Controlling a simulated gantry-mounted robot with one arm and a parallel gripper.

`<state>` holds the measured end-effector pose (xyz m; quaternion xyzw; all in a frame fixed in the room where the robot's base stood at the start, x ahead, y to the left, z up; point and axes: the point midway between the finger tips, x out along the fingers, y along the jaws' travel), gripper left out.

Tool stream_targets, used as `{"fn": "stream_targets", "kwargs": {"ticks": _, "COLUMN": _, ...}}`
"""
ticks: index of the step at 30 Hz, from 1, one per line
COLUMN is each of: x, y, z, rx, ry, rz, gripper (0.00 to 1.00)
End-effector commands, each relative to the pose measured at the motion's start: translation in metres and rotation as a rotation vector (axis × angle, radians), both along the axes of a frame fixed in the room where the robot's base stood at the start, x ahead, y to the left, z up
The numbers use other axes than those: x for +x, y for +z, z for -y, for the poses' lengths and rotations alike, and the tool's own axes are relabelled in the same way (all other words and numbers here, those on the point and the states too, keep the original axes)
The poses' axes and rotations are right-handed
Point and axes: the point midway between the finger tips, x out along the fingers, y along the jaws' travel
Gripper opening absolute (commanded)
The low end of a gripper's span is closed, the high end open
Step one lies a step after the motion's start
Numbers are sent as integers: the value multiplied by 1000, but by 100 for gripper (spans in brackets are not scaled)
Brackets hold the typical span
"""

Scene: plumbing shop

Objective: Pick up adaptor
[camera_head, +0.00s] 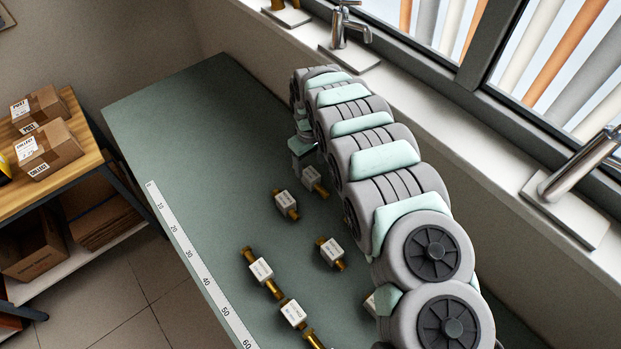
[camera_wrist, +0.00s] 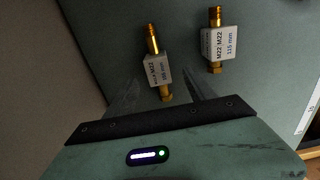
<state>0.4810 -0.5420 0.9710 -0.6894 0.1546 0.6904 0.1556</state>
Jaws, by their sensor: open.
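Several brass adaptors with white label blocks lie on the green bench. In the wrist view one adaptor (camera_wrist: 157,70) lies just ahead of and partly between my open fingers, its lower brass end nearest them. A second adaptor (camera_wrist: 216,45), labelled M22 and 115 mm, lies to its right, outside the fingers. My gripper (camera_wrist: 165,92) is open and holds nothing. In the head view my gripper (camera_head: 303,147) is over the far part of the bench, beside an adaptor (camera_head: 314,181) partly in its shade. Another adaptor (camera_head: 286,203) lies nearer.
More adaptors lie closer on the bench (camera_head: 190,110), including one at the middle (camera_head: 331,252) and two toward the ruler (camera_head: 261,269) (camera_head: 293,313). A ruler strip (camera_head: 190,255) runs along the left edge. The windowsill with taps (camera_head: 347,30) borders the right. The far left bench is clear.

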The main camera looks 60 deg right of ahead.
Motion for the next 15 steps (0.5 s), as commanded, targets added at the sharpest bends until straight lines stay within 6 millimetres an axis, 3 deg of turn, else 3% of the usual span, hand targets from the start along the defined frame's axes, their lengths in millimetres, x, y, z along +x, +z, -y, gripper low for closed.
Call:
{"fn": "stream_targets", "kwargs": {"ticks": 5, "x": 0, "y": -22, "z": 0, "rx": 0, "ry": 0, "rz": 1, "gripper": 64}}
{"fn": "stream_targets", "kwargs": {"ticks": 15, "x": 0, "y": -35, "z": 1, "rx": 0, "ry": 0, "rz": 1, "gripper": 64}}
